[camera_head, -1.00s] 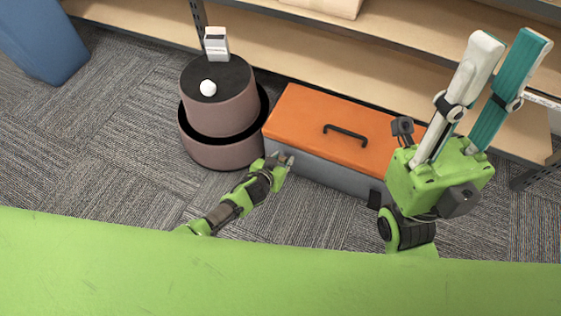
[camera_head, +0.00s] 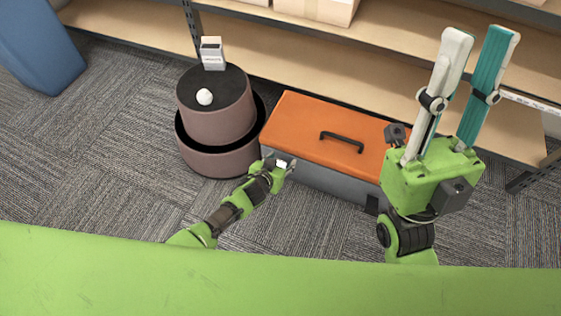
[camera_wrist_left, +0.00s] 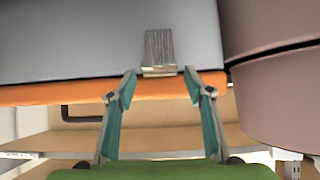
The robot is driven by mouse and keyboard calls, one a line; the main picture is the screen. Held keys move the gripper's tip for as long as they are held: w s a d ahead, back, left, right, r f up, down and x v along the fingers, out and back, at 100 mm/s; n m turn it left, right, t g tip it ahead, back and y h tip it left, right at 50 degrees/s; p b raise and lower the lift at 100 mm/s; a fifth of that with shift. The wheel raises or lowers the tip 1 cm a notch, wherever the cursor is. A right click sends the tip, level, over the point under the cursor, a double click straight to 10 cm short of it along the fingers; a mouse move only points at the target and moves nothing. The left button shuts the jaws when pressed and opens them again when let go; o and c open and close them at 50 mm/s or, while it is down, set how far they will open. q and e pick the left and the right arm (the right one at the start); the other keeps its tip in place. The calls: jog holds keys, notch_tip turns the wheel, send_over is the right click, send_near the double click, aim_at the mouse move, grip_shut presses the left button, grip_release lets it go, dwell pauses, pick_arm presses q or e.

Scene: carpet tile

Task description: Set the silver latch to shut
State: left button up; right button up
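The toolbox has an orange lid (camera_head: 318,128) and a grey body (camera_head: 330,182). In the left wrist view the ribbed silver latch (camera_wrist_left: 158,48) is on the grey body beside the orange lid edge (camera_wrist_left: 60,93). I cannot tell whether it lies flush. My left gripper (camera_wrist_left: 159,74) is open, with its teal-padded fingertips either side of the latch's lid-side end and a gap on each side. In the head view my left gripper (camera_head: 284,163) is at the box's front left, where it hides the latch area. My right gripper (camera_head: 480,45) is open, empty and raised at the right.
A round mauve two-tier stand (camera_head: 215,110) is close left of the box, bearing a white ball (camera_head: 204,97) and a small white box (camera_head: 212,53). Wooden shelving (camera_head: 400,85) is behind. A blue bin (camera_head: 40,50) stands far left. Carpet (camera_head: 110,150) is clear at left.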

pick_arm(q)
jog(key=shift+s+a+f, duration=0.1)
jog(key=shift+s, duration=0.05)
jog(key=shift+s+a+r, duration=0.15)
jog(key=shift+s+r, duration=0.1)
jog(key=shift+s, duration=0.1)
jog(key=v, duration=1.1)
jog(key=shift+r, duration=0.1)
